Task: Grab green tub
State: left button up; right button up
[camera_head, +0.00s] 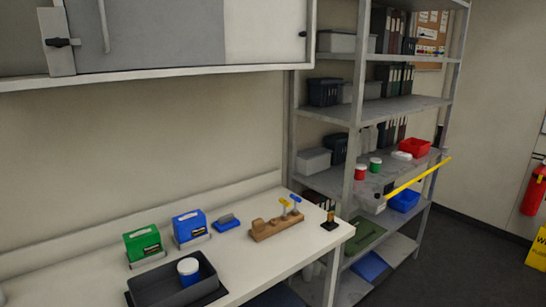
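A small green tub (375,165) with a white lid stands upright on the middle shelf of the metal rack at the right. A similar red tub (360,173) with a white lid stands just left of it and nearer to me. A blue tub (188,271) with a pale lid stands in a dark grey tray on the bench. Neither of my grippers shows in this view.
A rack post (354,160) rises close to the red tub. A yellow bar (420,177) runs slantwise along the shelf front. A red bin (414,147) stands behind. The white bench (265,262) holds a green box (142,243), a blue box (189,226) and a wooden holder (277,228).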

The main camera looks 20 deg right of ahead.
aim_at(374, 163)
jog(key=z, duration=1.3)
jog(key=i+l+u, duration=0.15)
jog(key=u, duration=0.7)
jog(key=i+l+u, duration=0.2)
jog(key=l, duration=0.2)
jog(key=i+l+u, duration=0.2)
jog(key=l, duration=0.15)
jog(key=l+u, duration=0.2)
jog(key=l, duration=0.2)
jog(key=i+l+u, duration=0.2)
jog(key=l, duration=0.25)
jog(key=k, duration=0.1)
